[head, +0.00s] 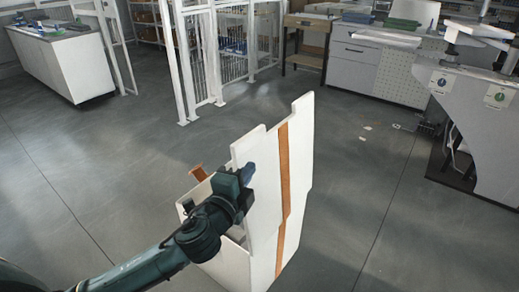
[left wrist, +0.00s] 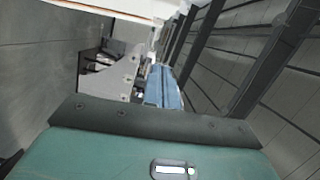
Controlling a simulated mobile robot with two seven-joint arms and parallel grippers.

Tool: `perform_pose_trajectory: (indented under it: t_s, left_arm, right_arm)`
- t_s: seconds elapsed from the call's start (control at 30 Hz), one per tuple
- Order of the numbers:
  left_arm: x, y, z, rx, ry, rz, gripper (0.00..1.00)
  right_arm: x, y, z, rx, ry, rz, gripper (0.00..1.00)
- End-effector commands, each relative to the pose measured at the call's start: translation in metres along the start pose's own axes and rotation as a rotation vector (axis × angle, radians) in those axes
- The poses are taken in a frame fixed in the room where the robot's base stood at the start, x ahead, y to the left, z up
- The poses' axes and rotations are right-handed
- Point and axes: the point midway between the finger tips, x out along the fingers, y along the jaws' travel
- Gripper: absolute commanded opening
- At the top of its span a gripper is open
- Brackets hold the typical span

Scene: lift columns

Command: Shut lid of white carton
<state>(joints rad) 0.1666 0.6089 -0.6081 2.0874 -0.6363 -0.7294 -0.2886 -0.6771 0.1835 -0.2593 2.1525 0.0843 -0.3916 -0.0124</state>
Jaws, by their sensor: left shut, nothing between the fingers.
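The white carton (head: 226,262) stands in the lower middle of the head view. Its lid (head: 262,205) is up, a tall white panel with an orange-brown stripe (head: 284,190) running along it. A small orange-brown strip (head: 198,173) sticks up at the carton's left side. My left gripper (head: 244,178) is shut and empty, at the left face of the raised lid; whether it touches the lid I cannot tell. My left forearm hides part of the carton's opening. In the left wrist view a pale edge with a brownish line crosses the top. My right gripper is not in view.
Grey floor lies open around the carton. A white wire fence (head: 232,45) stands behind, a white counter (head: 78,66) at far left. Cabinets (head: 352,62) stand at the back right, and a grey stand (head: 482,100) at the right edge.

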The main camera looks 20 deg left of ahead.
Motion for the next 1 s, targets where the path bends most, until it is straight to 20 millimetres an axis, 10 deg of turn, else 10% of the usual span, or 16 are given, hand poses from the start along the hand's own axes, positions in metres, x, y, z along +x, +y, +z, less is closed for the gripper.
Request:
perform_pose_trajectory:
  t_s: [0.6,1.0]
  left_arm:
    - [0.104,-0.003,0.0,0.003,-0.001,-0.004,0.0]
    - [0.109,-0.001,0.039,0.003,-0.001,-0.001,0.0]
  right_arm:
    - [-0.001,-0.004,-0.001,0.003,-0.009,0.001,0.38]
    - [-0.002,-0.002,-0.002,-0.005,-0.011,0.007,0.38]
